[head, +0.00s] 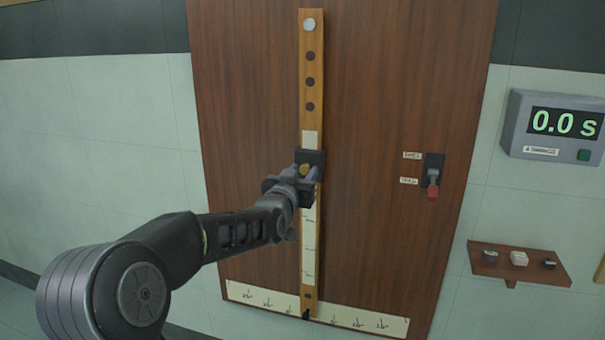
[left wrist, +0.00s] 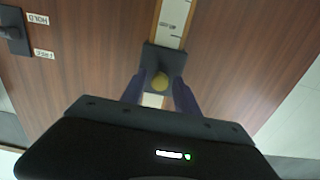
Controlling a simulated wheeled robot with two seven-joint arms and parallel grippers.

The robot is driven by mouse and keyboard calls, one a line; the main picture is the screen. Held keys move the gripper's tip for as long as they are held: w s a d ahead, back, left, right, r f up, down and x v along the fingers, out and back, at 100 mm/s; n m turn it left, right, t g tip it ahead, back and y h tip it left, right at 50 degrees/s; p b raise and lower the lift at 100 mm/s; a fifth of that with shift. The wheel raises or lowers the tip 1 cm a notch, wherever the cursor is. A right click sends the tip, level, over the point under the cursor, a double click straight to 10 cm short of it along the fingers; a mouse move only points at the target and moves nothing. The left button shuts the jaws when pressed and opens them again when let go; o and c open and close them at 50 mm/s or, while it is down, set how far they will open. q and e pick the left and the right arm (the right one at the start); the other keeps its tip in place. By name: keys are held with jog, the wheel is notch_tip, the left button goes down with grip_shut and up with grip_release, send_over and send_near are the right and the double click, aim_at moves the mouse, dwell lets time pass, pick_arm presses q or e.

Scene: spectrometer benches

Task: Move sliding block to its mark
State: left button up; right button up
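The sliding block (head: 318,157) is a dark square piece on a vertical wooden rail (head: 312,110) with a pale scale strip, fixed to a brown wood panel. In the left wrist view the block (left wrist: 164,55) and knob (left wrist: 160,82) show close up. My left gripper (head: 304,174) is at the block, one purple finger on each side of the knob. The fingers look open, with a narrow gap beside the knob. Which line is the mark cannot be told. My right gripper is out of view.
A timer reading 0.0 s (head: 516,145) and a small shelf (head: 486,267) with several small items are on the tiled wall. A pale scale (head: 350,316) crosses the panel bottom.

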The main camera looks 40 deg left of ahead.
pick_arm(q)
jog(key=shift+o, duration=0.5)
jog(key=b+v, duration=0.1)
jog(key=v, duration=0.7)
jog(key=shift+w, duration=0.1)
